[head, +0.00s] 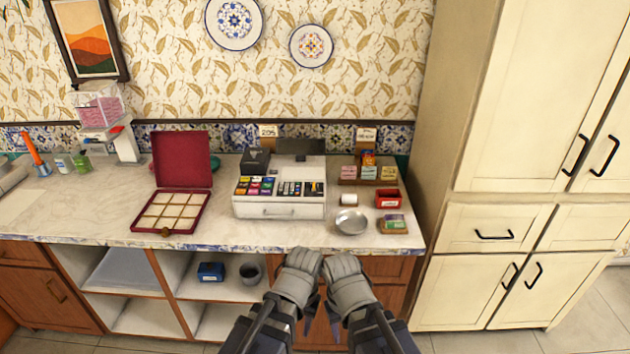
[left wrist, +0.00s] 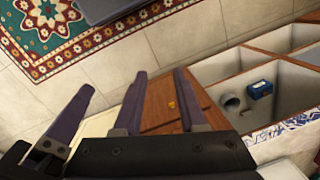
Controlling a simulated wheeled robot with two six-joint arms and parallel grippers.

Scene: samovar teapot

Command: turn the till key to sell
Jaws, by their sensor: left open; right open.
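The white till (head: 279,209) stands on the counter in the head view, with coloured keys on its left and dark keys on its right. The till key is too small to make out. My left gripper (head: 306,325) hangs in front of the counter's front edge, below and to the right of the till. It is open and empty; its fingers (left wrist: 160,105) show in the left wrist view, pointing towards the floor and cabinet. My right gripper (head: 335,328) hangs close beside it on the right, open, with nothing seen between its fingers. Neither touches the till.
An open red box (head: 168,212) with compartments lies left of the till. A metal bowl (head: 351,221), a red container (head: 388,198) and a small rack (head: 368,172) are on its right. Shelves below hold a blue box (head: 211,272) and a grey cup (head: 250,273). A tall cream cabinet (head: 500,239) bounds the right.

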